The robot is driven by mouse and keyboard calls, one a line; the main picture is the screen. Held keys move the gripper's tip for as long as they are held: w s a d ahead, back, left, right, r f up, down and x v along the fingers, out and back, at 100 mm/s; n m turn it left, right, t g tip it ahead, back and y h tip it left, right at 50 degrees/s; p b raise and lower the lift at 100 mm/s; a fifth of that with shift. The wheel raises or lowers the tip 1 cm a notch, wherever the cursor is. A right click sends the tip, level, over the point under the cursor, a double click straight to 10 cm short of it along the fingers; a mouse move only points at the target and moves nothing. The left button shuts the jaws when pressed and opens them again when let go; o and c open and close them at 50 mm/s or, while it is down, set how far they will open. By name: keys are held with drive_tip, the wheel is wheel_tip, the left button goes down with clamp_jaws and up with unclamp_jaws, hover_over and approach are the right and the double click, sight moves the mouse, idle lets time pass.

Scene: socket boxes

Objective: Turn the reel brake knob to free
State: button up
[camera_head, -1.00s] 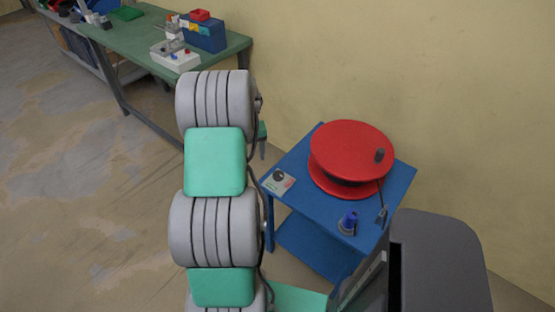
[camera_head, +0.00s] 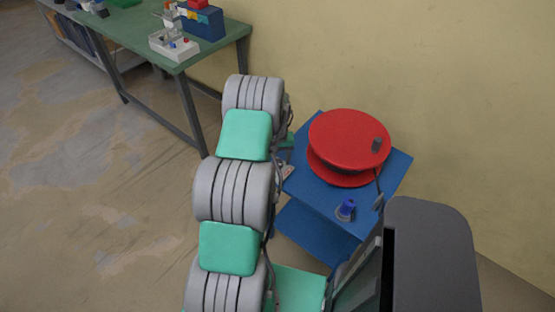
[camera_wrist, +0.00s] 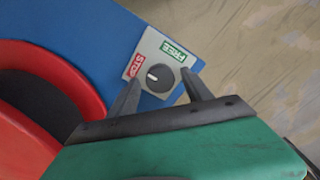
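The brake knob (camera_wrist: 158,77) is a dark round knob with a white pointer line, on a light plate (camera_wrist: 150,45) with a red STOP label (camera_wrist: 134,66) and a green FREE label (camera_wrist: 173,52). The pointer line lies toward the STOP side. My gripper (camera_wrist: 163,84) is open in the wrist view, with one finger on each side of the knob; I cannot tell whether the fingers touch it. The red reel (camera_head: 350,138) sits on the blue cart (camera_head: 396,172); it also shows in the wrist view (camera_wrist: 92,75). In the head view my arm hides the knob.
A blue-topped peg or plug (camera_head: 346,209) stands on the cart's front corner. A green table (camera_head: 128,36) with a white box (camera_head: 172,46) and a blue box (camera_head: 205,25) stands at the upper left. A beige wall is behind the cart. The floor at left is clear.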

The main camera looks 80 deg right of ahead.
clamp_jaws()
idle(0.4)
drive_tip(key=shift+f+m+b, duration=0.1)
drive_tip(key=shift+m+b, duration=0.25)
drive_tip(key=shift+m, duration=0.05)
drive_tip(key=m+b, duration=0.2)
drive_tip(key=shift+m, duration=0.3)
drive_tip(key=m+b, duration=0.3)
drive_tip(key=m, duration=0.2)
drive_tip(key=shift+b, duration=0.3)
drive_tip(key=m+b, duration=0.1)
drive_tip(key=m, duration=0.4)
drive_tip(key=shift+b, duration=0.4)
drive_tip(key=m+b, duration=0.1)
drive_tip(key=m, duration=0.3)
drive_tip(key=shift+s+m, duration=0.1)
drive_tip(key=shift+m, duration=0.2)
